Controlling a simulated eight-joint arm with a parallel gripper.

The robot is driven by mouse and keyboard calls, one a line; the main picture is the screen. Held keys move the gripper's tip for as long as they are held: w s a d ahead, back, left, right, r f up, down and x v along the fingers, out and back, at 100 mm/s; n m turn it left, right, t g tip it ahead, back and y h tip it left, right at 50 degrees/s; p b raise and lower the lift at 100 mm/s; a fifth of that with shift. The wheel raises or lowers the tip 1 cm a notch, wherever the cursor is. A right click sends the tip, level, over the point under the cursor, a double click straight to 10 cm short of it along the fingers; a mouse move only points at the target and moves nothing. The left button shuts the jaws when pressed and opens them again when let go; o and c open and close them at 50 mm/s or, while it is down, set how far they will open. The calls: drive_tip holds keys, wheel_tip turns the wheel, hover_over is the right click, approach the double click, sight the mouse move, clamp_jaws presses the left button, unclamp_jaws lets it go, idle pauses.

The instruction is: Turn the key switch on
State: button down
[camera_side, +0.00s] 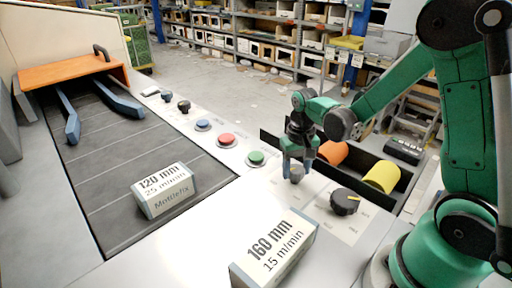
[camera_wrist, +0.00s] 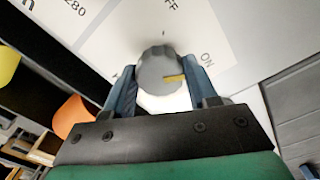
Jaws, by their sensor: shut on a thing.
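The key switch (camera_wrist: 152,72) is a round grey knob with a yellow pointer mark, on a white plate. In the wrist view its mark points to the right, on the side of the printed ON; a partly cut-off label ending in FF is above. My gripper (camera_wrist: 160,78) has its blue fingers on either side of the knob, shut on it. In the side view my gripper (camera_side: 297,167) reaches down onto the panel, and the knob (camera_side: 296,174) shows small between the fingertips.
A black dial (camera_side: 345,201) with a yellow mark sits close by on the panel. Green (camera_side: 256,158), red (camera_side: 227,140) and blue (camera_side: 203,125) buttons line the conveyor (camera_side: 100,150). A black bin (camera_side: 403,186) with orange and yellow pieces lies behind. A labelled box (camera_side: 275,250) stands in front.

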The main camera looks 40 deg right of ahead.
sight(296, 168)
drive_tip(key=shift+m, duration=1.6)
drive_tip(key=shift+c, duration=1.3)
unclamp_jaws()
drive_tip(key=shift+r, duration=2.8)
